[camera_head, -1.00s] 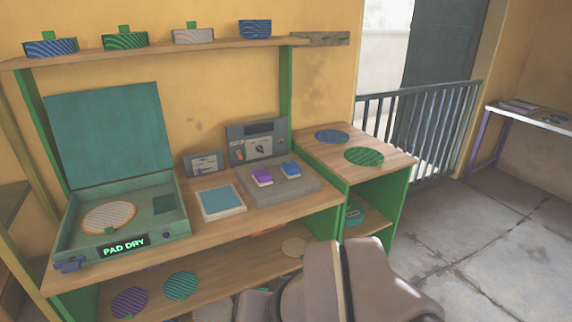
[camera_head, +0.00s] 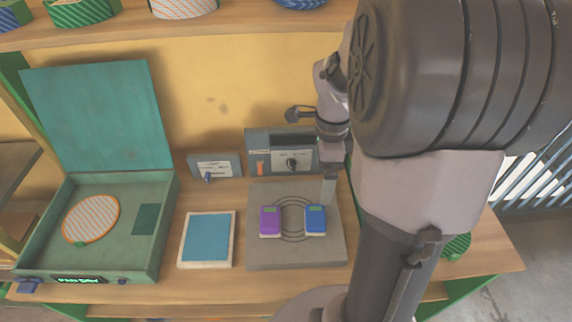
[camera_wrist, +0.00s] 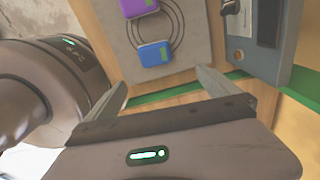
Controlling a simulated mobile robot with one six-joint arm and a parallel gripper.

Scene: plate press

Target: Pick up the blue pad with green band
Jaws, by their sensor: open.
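The blue pad with green band (camera_head: 315,222) lies on the right part of the grey plate, beside a purple pad (camera_head: 270,221). In the wrist view the blue pad (camera_wrist: 154,54) lies beyond the fingertips, with its green edge visible. My gripper (camera_wrist: 160,78) is open and empty, its two fingers spread wider than the blue pad. In the head view my gripper (camera_head: 328,188) hangs just behind and right of the blue pad, partly hidden by my arm. It appears apart from the pad.
The grey plate (camera_head: 295,256) carries a looped line around the pads. A control box (camera_head: 283,152) stands close behind it. A blue-topped tile (camera_head: 207,239) and an open green press (camera_head: 95,240) are to the left. A shelf (camera_head: 240,30) runs above.

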